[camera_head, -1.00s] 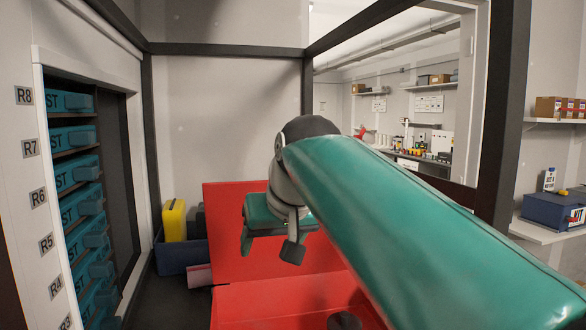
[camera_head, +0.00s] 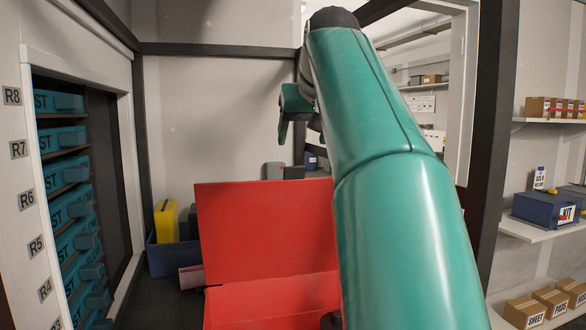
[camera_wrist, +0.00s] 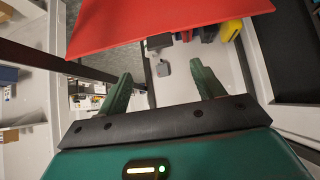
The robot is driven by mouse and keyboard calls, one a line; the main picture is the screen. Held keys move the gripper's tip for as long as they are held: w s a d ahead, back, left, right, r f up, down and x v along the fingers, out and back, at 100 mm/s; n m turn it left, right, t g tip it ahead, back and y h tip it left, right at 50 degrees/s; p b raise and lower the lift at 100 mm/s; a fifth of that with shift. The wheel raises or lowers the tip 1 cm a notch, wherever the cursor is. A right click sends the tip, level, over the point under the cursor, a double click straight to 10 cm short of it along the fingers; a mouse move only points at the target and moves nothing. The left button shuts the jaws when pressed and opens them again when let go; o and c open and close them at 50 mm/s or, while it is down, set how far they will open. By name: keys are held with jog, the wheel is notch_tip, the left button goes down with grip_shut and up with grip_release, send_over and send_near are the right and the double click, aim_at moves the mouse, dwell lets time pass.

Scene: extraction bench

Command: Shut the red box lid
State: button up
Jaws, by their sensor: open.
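The red box (camera_head: 275,303) stands at the lower middle of the head view. Its red lid (camera_head: 262,228) stands open, raised at the back of the box; its right part is hidden behind my arm. In the wrist view the lid (camera_wrist: 165,20) spans the top as a large red panel. My gripper (camera_head: 298,128) is above the lid in the head view, partly hidden by my arm. In the wrist view my gripper (camera_wrist: 163,72) has its two green fingers spread and nothing between them. It appears apart from the lid.
A rack of teal cases (camera_head: 78,205) stands at the left. A yellow case (camera_head: 166,220) sits in a blue bin (camera_head: 160,257) left of the lid. Grey items (camera_head: 275,171) lie behind the lid. A dark post (camera_head: 488,130) stands right of my arm; shelves with boxes (camera_head: 555,107) are beyond.

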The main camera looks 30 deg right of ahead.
aim_at(295, 167)
jog(key=x, duration=1.1)
jog(key=shift+w+d+f, duration=0.1)
jog(key=shift+w+f, duration=0.15)
jog(key=shift+c, duration=0.5)
jog(key=c, duration=1.3)
jog(key=shift+s, duration=0.1)
